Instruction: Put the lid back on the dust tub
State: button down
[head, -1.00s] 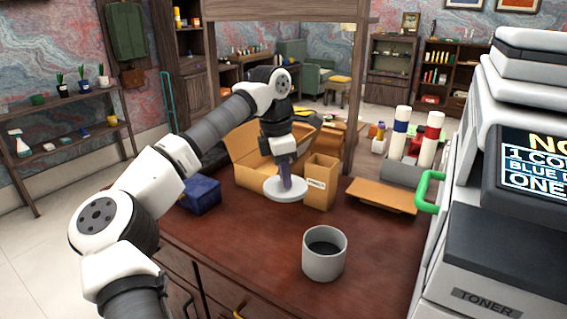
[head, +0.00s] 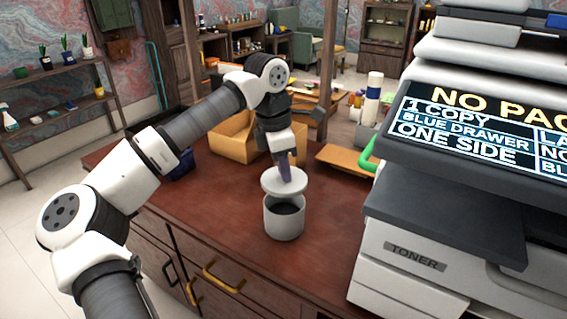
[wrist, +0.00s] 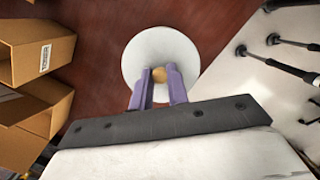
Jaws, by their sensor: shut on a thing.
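The dust tub (head: 284,224) is a pale grey open cylinder standing upright on the dark red desk, dark inside. The lid (head: 270,184) is a white disc. My gripper (head: 285,172) is shut on the lid's knob and holds the lid over the tub's back rim, slightly tilted in the head view. The tub's dark opening still shows below the lid's front edge. In the wrist view the purple fingers (wrist: 157,88) close on a tan knob (wrist: 159,84) at the middle of the lid (wrist: 158,48). The tub is hidden there.
A large copier (head: 440,230) stands close to the right of the tub. An open cardboard box (head: 232,138) is behind my gripper; cardboard boxes (wrist: 30,50) also show at left in the wrist view. Bare desk (head: 205,205) lies left of the tub.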

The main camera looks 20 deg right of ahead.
jog(key=shift+f+b, duration=1.9)
jog(key=shift+f, duration=1.05)
jog(key=shift+f, duration=0.15)
jog(key=c, duration=0.8)
grip_release()
jog(key=shift+r+p, duration=2.6)
jog(key=shift+r, duration=0.95)
grip_shut()
